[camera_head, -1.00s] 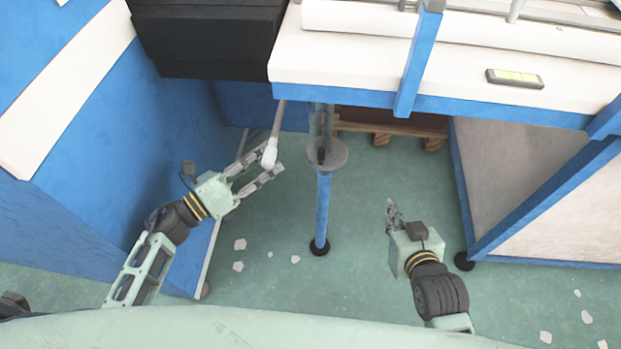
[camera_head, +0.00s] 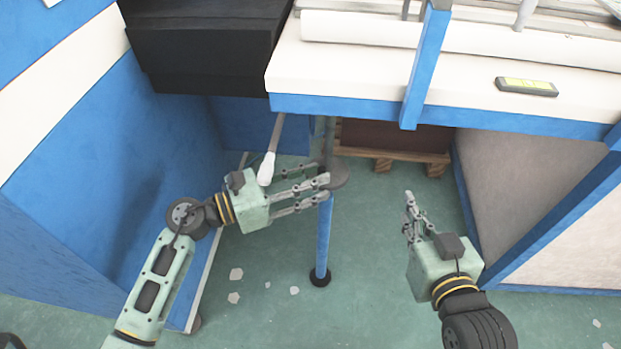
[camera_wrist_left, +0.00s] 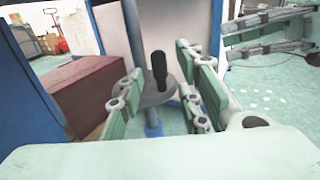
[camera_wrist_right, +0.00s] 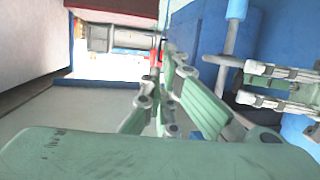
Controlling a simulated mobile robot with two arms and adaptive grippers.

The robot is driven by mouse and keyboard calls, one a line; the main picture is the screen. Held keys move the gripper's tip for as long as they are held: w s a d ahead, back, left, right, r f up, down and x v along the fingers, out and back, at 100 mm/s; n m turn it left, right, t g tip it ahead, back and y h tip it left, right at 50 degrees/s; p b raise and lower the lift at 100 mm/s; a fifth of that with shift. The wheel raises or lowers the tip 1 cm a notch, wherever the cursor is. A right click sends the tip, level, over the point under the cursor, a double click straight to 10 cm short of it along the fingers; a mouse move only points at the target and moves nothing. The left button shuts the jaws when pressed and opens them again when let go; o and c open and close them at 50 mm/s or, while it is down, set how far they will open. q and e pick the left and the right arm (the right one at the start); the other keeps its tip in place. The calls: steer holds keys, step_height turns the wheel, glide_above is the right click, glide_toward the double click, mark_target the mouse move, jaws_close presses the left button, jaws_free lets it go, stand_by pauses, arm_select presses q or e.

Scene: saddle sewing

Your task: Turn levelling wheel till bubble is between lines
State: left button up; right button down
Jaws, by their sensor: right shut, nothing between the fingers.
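The levelling wheel (camera_head: 338,178) is a grey disc on the table leg, above its blue lower post (camera_head: 323,235). In the left wrist view the wheel (camera_wrist_left: 152,94) carries an upright black knob (camera_wrist_left: 159,70). My left gripper (camera_head: 318,186) is open at the wheel, its fingers on either side of the knob in the left wrist view; contact cannot be told.
A grey rod with a white tip (camera_head: 267,168) hangs from the table edge beside my left gripper. A blue upright (camera_head: 425,70) stands at the table front. A blue-framed panel (camera_head: 560,210) is at right.

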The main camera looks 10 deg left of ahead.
arm_select(q)
steer(key=shift+d, duration=0.1)
steer(key=shift+c, duration=0.5)
steer(key=shift+w+r, duration=0.1)
jaws_close()
arm_select(e)
steer(key=shift+r, duration=0.1)
arm_select(q)
steer(key=n+t+y+p, duration=0.2)
steer(key=d+n+t+y+p, duration=0.1)
steer(key=t, duration=0.1)
steer(key=shift+s+p, duration=0.25)
steer(key=shift+p, duration=0.05)
arm_select(e)
steer(key=s+d+f+g+h, duration=0.2)
steer(key=s+d+f+g, duration=0.3)
steer(key=s+f+g, duration=0.4)
steer(key=s+f, duration=0.3)
steer(key=s, duration=0.2)
steer(key=shift+d+m+g+h, duration=0.15)
steer(key=shift+m+g+h, duration=0.15)
arm_select(q)
steer(key=shift+o, duration=0.2)
jaws_free()
steer(key=shift+o, duration=0.3)
arm_select(e)
steer(key=shift+w, duration=0.15)
arm_select(q)
steer(key=shift+s+d, duration=0.1)
steer(key=shift+s, duration=0.05)
